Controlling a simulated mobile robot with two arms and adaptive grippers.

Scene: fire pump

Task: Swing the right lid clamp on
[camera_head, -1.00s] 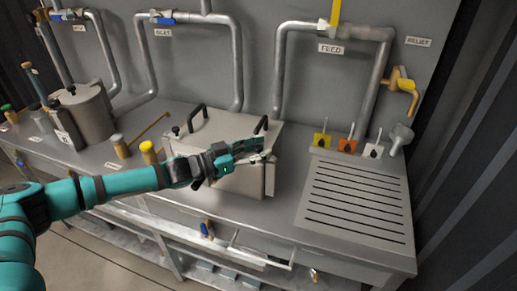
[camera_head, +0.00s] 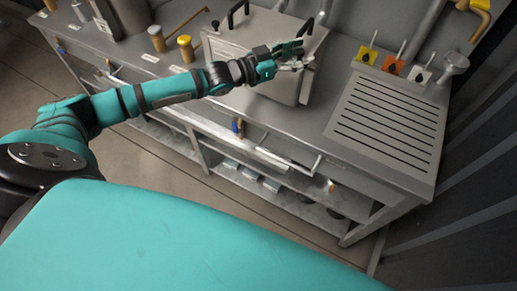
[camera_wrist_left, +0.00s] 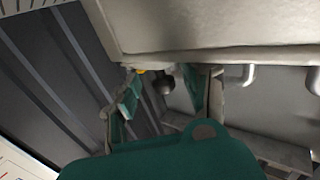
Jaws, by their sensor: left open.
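The grey metal box with a lid (camera_head: 238,66) stands on the bench, with black handles on top. My left gripper (camera_head: 302,55) is open at the box's front right corner, its fingers pointing right. A narrow upright metal piece (camera_head: 306,86) shows at the box's right side, just below the fingers; I cannot tell if it is the right lid clamp. In the left wrist view the two green fingers (camera_wrist_left: 165,100) are spread apart with nothing clearly between them. A pale grey edge (camera_wrist_left: 210,28) passes just above them. My right gripper is not in view.
Yellow (camera_head: 367,55), orange (camera_head: 392,67) and white (camera_head: 420,75) switch blocks stand behind a slotted drain panel (camera_head: 388,125) at right. A yellow-capped post (camera_head: 186,48) stands left of the box. Bare bench top lies between box and panel.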

